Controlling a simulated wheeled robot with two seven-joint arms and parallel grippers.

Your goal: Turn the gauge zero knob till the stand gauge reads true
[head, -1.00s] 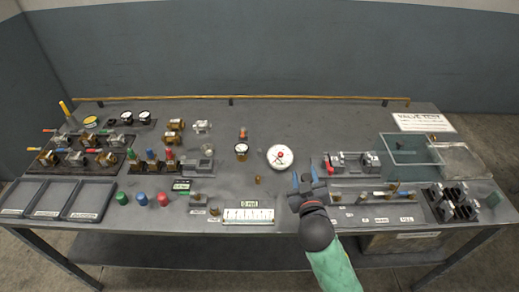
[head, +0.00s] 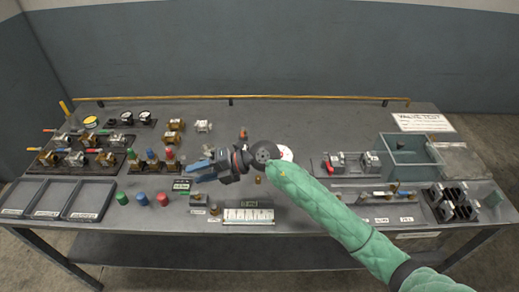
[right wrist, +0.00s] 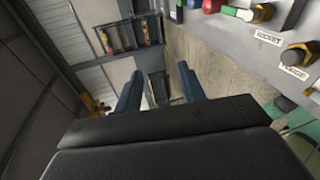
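A round white dial (head: 287,152), probably the stand gauge, stands mid-bench. I cannot tell which part is the gauge zero knob; a small brass piece (head: 258,180) stands just in front of the dial. My left gripper is not in view.
Brass fittings (right wrist: 295,55) with labels show in the right wrist view. Green, blue and red caps (head: 142,199) stand at front left, beside empty trays (head: 45,178). A white scale plate (head: 248,216) lies at the front edge. A clear-walled box (head: 405,160) stands right.

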